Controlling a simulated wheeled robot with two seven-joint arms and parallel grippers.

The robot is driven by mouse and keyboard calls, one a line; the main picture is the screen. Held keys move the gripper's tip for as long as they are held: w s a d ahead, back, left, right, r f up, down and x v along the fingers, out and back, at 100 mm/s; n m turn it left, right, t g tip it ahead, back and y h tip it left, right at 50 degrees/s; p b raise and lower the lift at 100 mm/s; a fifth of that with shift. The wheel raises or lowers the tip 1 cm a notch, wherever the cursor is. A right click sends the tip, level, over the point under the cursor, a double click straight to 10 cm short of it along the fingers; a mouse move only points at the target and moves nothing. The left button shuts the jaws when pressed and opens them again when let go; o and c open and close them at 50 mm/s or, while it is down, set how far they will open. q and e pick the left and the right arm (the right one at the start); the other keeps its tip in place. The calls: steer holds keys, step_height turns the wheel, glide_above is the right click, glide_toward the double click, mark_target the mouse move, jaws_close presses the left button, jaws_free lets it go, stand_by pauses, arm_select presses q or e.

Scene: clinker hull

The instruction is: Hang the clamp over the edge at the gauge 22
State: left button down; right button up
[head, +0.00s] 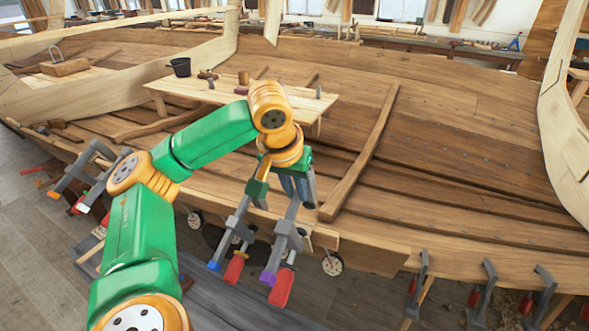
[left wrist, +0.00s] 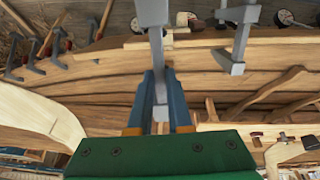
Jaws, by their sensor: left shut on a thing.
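My left gripper (head: 290,190) is shut on a grey clamp (head: 287,238), which hangs below it at the plank's edge, with a purple tip and a red handle. In the left wrist view the blue fingers (left wrist: 154,105) close on this clamp's grey bar (left wrist: 157,55). I cannot tell if it touches the edge (head: 375,257). A round gauge (head: 332,263) sits below the edge, right of the held clamp. Another gauge (head: 195,220) sits further left. Their numbers are too small to read. My right gripper is not in view.
A second clamp (head: 236,236) with a blue tip hangs close left of the held one. Several clamps (head: 485,290) hang on the edge at the right, and others (head: 85,172) at the left.

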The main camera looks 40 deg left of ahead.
arm_select(q)
steer(key=b, duration=0.4)
glide_toward(307, 223)
steer(key=shift+b+x, duration=1.2)
steer(key=shift+x, duration=0.05)
steer(key=shift+s+d+f, duration=0.15)
steer(key=shift+s+f, duration=0.2)
steer(key=shift+f, duration=0.1)
steer(key=shift+w+f+b, duration=0.1)
steer(key=shift+f+b, duration=0.2)
steer(key=shift+w+a+f, duration=0.35)
steer(key=shift+w+f, duration=0.45)
steer(key=shift+w, duration=0.05)
steer(key=shift+s+r, duration=0.1)
steer(key=shift+s, duration=0.05)
steer(key=shift+f, duration=0.35)
